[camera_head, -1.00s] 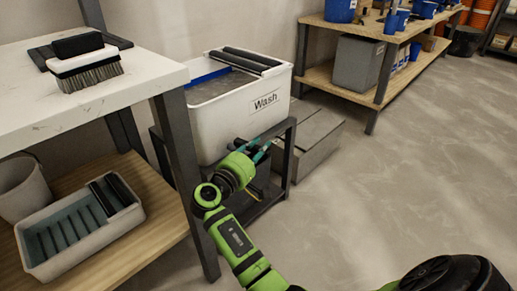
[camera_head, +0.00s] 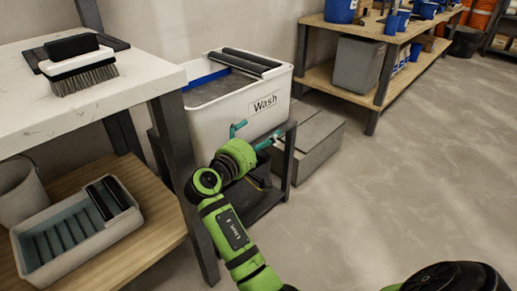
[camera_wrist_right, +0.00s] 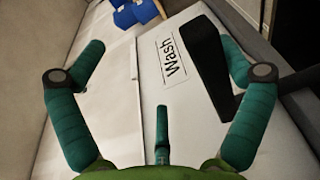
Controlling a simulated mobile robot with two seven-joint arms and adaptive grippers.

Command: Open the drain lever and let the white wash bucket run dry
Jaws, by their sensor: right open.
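The white wash bucket (camera_head: 228,116), marked "Wash", stands on a dark stand with greyish water inside. It also shows in the right wrist view (camera_wrist_right: 118,88). My right gripper (camera_head: 256,134) is in front of its lower front face, open and empty. In the right wrist view the teal fingers of this gripper (camera_wrist_right: 158,62) are spread wide, with a smaller teal piece between them. My left gripper is not in view.
The dark stand (camera_head: 287,160) frames the bucket. A worktop (camera_head: 125,92) with a brush (camera_head: 80,68) is on the left, above a shelf with a grey tray (camera_head: 75,238). A grey block (camera_head: 318,145) lies right of the stand. The floor at right is clear.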

